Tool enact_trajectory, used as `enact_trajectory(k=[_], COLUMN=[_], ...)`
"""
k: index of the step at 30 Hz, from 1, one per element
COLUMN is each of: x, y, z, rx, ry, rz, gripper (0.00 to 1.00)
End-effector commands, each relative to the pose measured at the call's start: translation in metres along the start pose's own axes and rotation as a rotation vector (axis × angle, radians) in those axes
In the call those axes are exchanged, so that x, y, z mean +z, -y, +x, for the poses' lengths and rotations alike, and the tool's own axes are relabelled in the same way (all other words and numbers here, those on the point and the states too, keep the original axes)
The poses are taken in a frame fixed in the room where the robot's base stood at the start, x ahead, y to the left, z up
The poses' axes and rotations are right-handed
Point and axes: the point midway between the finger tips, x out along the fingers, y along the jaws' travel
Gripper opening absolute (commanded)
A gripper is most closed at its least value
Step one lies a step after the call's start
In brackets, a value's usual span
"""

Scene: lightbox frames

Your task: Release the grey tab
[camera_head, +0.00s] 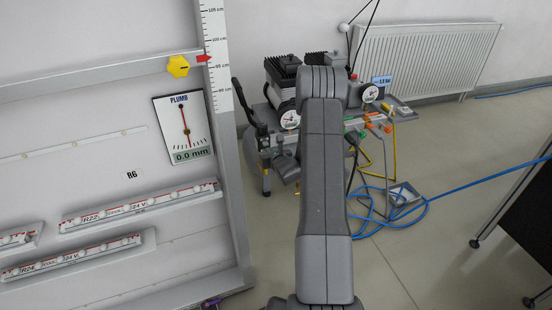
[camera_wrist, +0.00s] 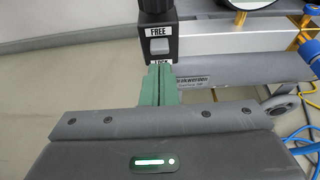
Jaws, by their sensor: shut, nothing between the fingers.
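In the wrist view my gripper (camera_wrist: 160,70) shows two green fingers pressed together with nothing between them. Just past their tips stands a dark grey block (camera_wrist: 157,48) with a black knob (camera_wrist: 156,6) above it. The block carries a white FREE label (camera_wrist: 159,31) and, lower down, a LOCK label (camera_wrist: 160,62) partly covered by the fingertips. In the head view my arm hides the gripper.
A compressor trolley (camera_head: 403,112) with gauges stands ahead. A grey tube (camera_wrist: 235,70) runs right of the block. Blue hose (camera_head: 455,181) loops on the floor at right. A white panel frame (camera_head: 232,185) stands at left, and a radiator (camera_head: 425,60) is behind.

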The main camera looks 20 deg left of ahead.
Motion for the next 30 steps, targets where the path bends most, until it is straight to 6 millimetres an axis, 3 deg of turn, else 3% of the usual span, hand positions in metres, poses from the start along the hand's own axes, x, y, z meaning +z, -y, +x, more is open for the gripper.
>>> enact_trajectory(k=[6,13,19,30], x=[-0.001,-0.003,-0.004,-0.004], y=[0.001,0.0,0.0,0.0], z=[-0.05,-0.085,-0.094,-0.092], rx=[-0.002,-0.001,0.0,0.0], ry=[-0.007,-0.008,-0.008,-0.008], rz=[0.002,0.002,0.001,0.0], gripper=[0.0,0.0,0.0,0.0])
